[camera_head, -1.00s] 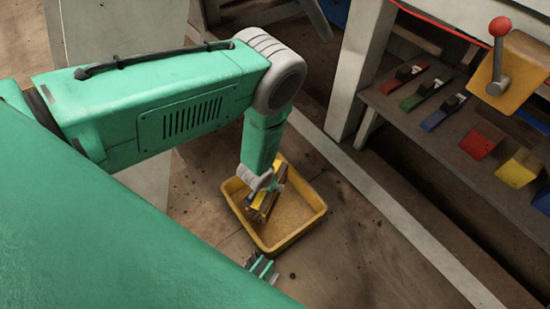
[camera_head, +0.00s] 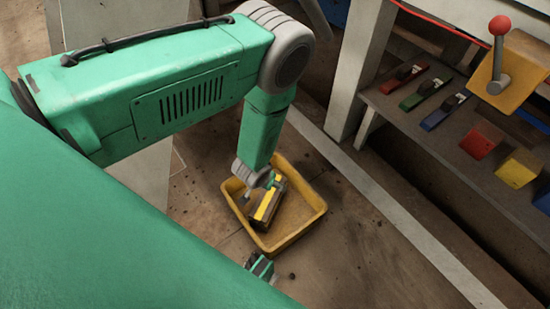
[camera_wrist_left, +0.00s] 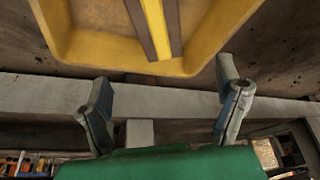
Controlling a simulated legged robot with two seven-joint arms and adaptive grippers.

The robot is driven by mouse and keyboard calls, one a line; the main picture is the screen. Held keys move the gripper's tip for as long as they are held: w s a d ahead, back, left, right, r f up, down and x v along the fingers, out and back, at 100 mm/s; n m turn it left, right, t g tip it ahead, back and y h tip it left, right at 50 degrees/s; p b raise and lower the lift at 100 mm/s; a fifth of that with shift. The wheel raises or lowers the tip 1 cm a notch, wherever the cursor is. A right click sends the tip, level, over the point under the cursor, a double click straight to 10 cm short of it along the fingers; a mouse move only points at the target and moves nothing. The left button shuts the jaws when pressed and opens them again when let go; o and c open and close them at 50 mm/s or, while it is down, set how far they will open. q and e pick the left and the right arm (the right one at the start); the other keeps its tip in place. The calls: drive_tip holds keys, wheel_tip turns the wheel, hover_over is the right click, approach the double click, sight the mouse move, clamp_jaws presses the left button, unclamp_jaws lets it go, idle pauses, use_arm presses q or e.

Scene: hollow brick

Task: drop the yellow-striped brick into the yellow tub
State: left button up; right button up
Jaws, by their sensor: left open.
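The yellow tub (camera_head: 308,213) stands on the floor, and its near wall and floor also fill the top of the left wrist view (camera_wrist_left: 85,52). The yellow-striped brick (camera_head: 267,206) is brown with a yellow band and lies tilted inside the tub, toward its left side. The brick also shows at the top of the left wrist view (camera_wrist_left: 155,18). My left gripper (camera_head: 270,182) is over the tub's left part, close to the brick's upper end. In the left wrist view its fingers (camera_wrist_left: 163,105) are wide apart with nothing between them.
A shelf (camera_head: 410,118) with coloured levers and blocks stands at the right. A red-knobbed lever (camera_head: 500,50) is above it. A pale strip (camera_head: 390,210) runs along the floor between tub and shelf. The floor right of the tub is clear.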

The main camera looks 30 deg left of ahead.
use_arm(q)
drive_tip(key=v, duration=0.7)
drive_tip(key=shift+r, duration=0.35)
drive_tip(key=shift+s, duration=0.1)
drive_tip(key=s+a+r+m+g, duration=0.15)
drive_tip(key=s+r, duration=0.25)
drive_tip(key=s, duration=0.6)
drive_tip(key=s+r+m+g, duration=0.15)
drive_tip(key=s+r, duration=0.25)
drive_tip(key=s, duration=0.6)
wheel_tip(320, 180, up, 17)
drive_tip(key=n+p, duration=0.1)
drive_tip(key=p, duration=1.7)
drive_tip(key=shift+w+r+g+h, duration=0.15)
drive_tip(key=shift+w+g+h, duration=0.15)
drive_tip(key=shift+g, duration=0.1)
